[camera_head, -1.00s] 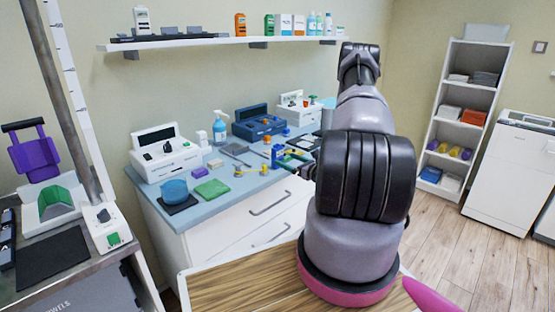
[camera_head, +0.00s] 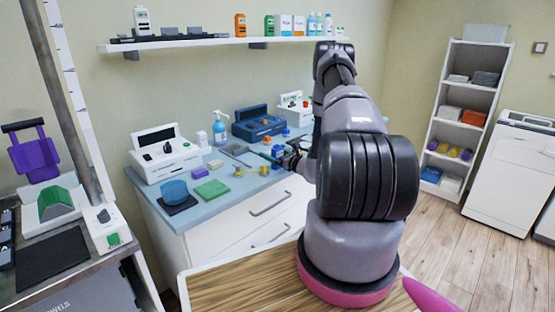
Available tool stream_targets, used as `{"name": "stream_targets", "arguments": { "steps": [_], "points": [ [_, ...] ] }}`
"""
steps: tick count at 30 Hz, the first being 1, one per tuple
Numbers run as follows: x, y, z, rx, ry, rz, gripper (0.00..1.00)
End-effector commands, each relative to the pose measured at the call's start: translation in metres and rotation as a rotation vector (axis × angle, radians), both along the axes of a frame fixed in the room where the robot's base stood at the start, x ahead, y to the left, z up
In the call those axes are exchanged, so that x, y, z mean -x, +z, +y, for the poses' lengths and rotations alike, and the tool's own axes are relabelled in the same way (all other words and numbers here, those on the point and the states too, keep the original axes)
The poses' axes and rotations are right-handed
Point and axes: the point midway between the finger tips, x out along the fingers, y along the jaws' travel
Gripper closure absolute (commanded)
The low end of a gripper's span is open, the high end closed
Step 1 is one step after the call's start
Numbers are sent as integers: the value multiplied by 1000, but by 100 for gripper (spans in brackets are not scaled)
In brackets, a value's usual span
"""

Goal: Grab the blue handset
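A small blue upright item (camera_head: 277,151) stands on the blue-grey counter (camera_head: 222,205), at its right part. It is too small for me to tell whether it is the blue handset. My gripper (camera_head: 288,157) is dark and small in the view, just right of this item and low over the counter. My arm hides part of the counter behind it. I cannot tell whether the fingers are open or shut, or whether they touch anything.
On the counter are a white device (camera_head: 166,160), a blue device (camera_head: 258,124), a pump bottle (camera_head: 220,130), a blue bowl (camera_head: 174,191) and a green cloth (camera_head: 212,188). A wall shelf (camera_head: 210,42) with bottles and handsets hangs above. A wooden-topped surface (camera_head: 235,284) lies in front.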

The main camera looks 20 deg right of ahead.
Motion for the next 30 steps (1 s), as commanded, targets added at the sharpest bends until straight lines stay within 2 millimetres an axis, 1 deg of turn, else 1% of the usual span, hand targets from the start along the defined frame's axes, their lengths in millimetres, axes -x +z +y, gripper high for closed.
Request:
{"name": "stream_targets", "arguments": {
  "steps": [1,2,3,5,6,7,8,14,19,23,27,30],
  "points": [
    [0,0,0,0,0,0,22],
    [0,0,0,0,0,0,33],
    [0,0,0,0,0,0,48],
    [0,0,0,0,0,0,71],
    [0,0,0,0,0,0,87],
    [0,0,0,0,0,0,98],
    [0,0,0,0,0,-1,100],
    [0,1,0,0,0,-1,100],
    [0,11,0,0,0,-1,100],
    [0,32,0,1,-1,-4,100],
    [0,62,0,2,0,-4,100],
    [0,80,0,1,0,-4,100]
  ]
}}
